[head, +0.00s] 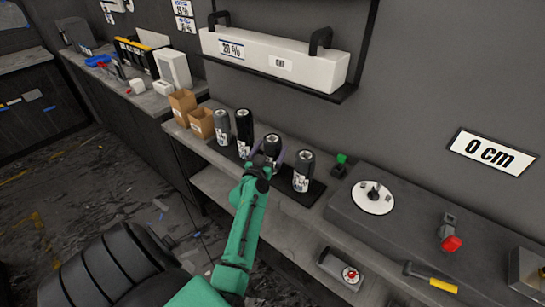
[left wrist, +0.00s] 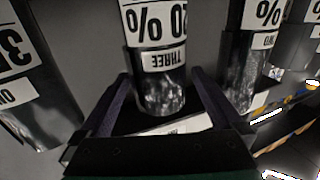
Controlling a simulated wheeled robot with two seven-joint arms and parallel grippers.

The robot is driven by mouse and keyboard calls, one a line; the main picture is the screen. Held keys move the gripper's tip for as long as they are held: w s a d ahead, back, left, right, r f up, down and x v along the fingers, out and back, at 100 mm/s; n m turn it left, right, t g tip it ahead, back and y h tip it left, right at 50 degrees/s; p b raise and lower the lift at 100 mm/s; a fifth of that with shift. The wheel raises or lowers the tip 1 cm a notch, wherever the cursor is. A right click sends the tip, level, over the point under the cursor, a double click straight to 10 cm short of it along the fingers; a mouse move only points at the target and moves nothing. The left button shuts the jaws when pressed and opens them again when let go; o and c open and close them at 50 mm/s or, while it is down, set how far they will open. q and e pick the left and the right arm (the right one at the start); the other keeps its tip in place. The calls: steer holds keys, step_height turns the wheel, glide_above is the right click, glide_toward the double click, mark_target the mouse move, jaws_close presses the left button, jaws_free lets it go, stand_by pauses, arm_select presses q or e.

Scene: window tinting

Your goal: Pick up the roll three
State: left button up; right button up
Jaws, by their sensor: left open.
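Roll three is a dark cylinder with a white percent label and the word THREE, upside down in the left wrist view (left wrist: 163,90). In the head view it is the third of the standing rolls from the left (head: 272,144), upright on a black mat (head: 316,193). My left gripper (head: 266,157) is at this roll. In the left wrist view the open fingers (left wrist: 160,82) stand on either side of it, and its lower part lies between them. I cannot tell if a finger touches it. My right gripper is not in view.
Neighbouring rolls stand close by: one to the right (head: 303,171) and two to the left (head: 243,133) (head: 222,127). Cardboard boxes (head: 201,124) stand further left. A grey bench unit with a white disc (head: 373,203) is at right. A white case (head: 275,58) rests on a shelf above.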

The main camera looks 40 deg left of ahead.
mark_target(275, 140)
arm_select(q)
steer(key=x, duration=0.4)
steer(key=shift+w+r+b, duration=0.1)
steer(key=shift+b, duration=0.25)
steer(key=shift+r, duration=0.1)
steer(key=c, duration=0.9)
jaws_close()
